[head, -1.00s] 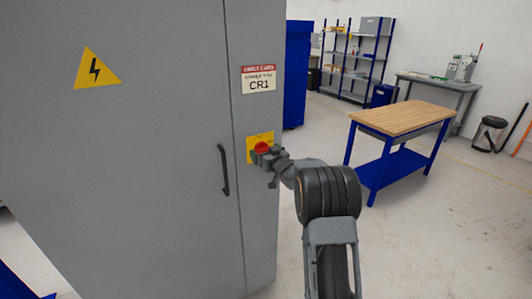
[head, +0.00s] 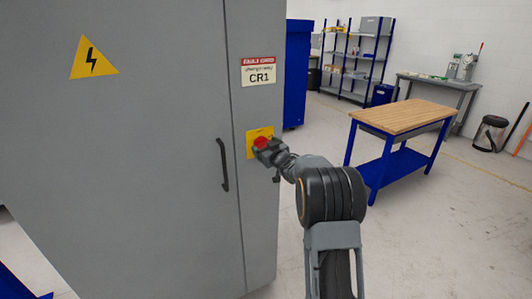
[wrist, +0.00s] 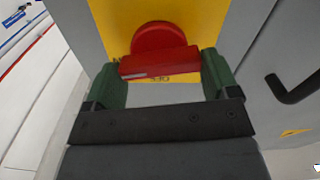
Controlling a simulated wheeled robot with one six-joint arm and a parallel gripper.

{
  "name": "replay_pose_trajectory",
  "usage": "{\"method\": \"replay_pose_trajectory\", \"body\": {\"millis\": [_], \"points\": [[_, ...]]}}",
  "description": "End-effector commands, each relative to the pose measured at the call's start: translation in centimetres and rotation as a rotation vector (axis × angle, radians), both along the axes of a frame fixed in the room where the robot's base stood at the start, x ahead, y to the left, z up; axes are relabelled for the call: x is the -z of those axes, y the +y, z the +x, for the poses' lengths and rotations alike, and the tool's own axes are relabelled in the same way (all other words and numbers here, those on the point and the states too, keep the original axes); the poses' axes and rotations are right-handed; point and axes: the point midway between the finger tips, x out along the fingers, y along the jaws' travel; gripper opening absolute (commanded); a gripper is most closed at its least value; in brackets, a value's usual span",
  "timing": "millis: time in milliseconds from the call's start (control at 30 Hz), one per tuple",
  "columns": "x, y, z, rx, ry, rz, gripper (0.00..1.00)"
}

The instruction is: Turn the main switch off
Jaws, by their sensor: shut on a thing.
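The main switch is a red rotary knob (head: 261,141) on a yellow plate (head: 251,153), on the front of a grey electrical cabinet (head: 150,190) below the CR1 label. In the wrist view the round red knob (wrist: 157,37) has a raised red grip bar, which spans between my two green fingers. My gripper (wrist: 161,65) is shut on this bar, one finger at each end. In the head view my gripper (head: 266,148) covers part of the knob. The switch's position markings are mostly hidden.
A black door handle (head: 223,165) is on the cabinet left of the switch. A workbench (head: 403,117) with a wooden top and blue legs stands to the right. Blue shelving (head: 350,62) is at the back. The floor between cabinet and bench is clear.

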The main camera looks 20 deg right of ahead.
Motion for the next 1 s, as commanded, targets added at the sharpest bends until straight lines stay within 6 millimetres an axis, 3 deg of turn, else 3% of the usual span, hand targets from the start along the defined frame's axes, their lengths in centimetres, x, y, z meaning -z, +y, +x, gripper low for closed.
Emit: {"method": "replay_pose_trajectory", "body": {"millis": [1000], "points": [[0.54,0.34,-0.03,-0.001,-0.112,-0.955,0.57]]}}
